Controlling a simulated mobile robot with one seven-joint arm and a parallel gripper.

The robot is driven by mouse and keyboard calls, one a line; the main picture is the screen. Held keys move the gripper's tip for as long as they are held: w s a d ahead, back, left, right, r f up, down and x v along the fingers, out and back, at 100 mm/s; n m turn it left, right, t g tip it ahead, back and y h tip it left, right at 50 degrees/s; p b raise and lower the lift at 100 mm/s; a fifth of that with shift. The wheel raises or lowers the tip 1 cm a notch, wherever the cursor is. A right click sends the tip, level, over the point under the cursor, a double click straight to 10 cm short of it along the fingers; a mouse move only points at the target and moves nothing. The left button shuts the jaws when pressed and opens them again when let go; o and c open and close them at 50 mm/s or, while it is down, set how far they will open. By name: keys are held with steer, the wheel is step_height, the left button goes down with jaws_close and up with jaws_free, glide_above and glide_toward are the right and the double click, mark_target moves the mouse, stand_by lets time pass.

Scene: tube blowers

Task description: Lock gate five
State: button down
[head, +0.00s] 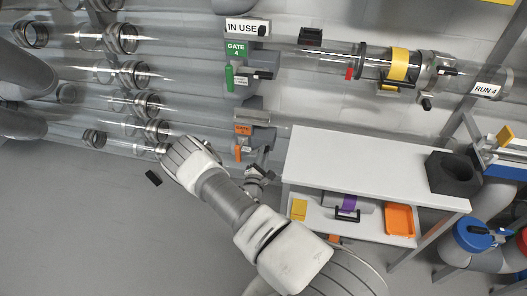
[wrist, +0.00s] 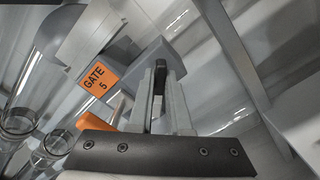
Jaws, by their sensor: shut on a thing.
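Gate 5 carries an orange label (wrist: 96,83) in the wrist view and a small orange label (head: 243,130) in the head view. Its orange handle (head: 238,153) hangs below the label, and an orange part (wrist: 108,114) shows beside my gripper in the wrist view. My gripper (wrist: 160,98) is right at the gate's grey body, to the right of the label. Its fingers are closed on a narrow black piece (wrist: 160,76); whether this is part of the gate's lock I cannot tell. In the head view my arm crosses below the gate and the jaws are hard to make out.
Gate 4, with a green label (head: 236,49) and green handle (head: 229,77), sits above, under an IN USE sign (head: 246,27). Clear tubes (head: 125,75) run left. A white bench (head: 370,165) stands right, with an orange tray (head: 400,220) on its lower shelf.

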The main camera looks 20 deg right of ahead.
steer(key=shift+a+f+m, duration=0.1)
steer(key=shift+f+m, duration=0.05)
steer(key=shift+m, duration=0.45)
steer(key=c, duration=0.9)
jaws_free()
steer(key=shift+o, duration=0.2)
steer(key=p+v, duration=0.3)
steer(key=v, duration=1.4)
steer(key=shift+s, duration=0.2)
steer(key=shift+a, duration=0.15)
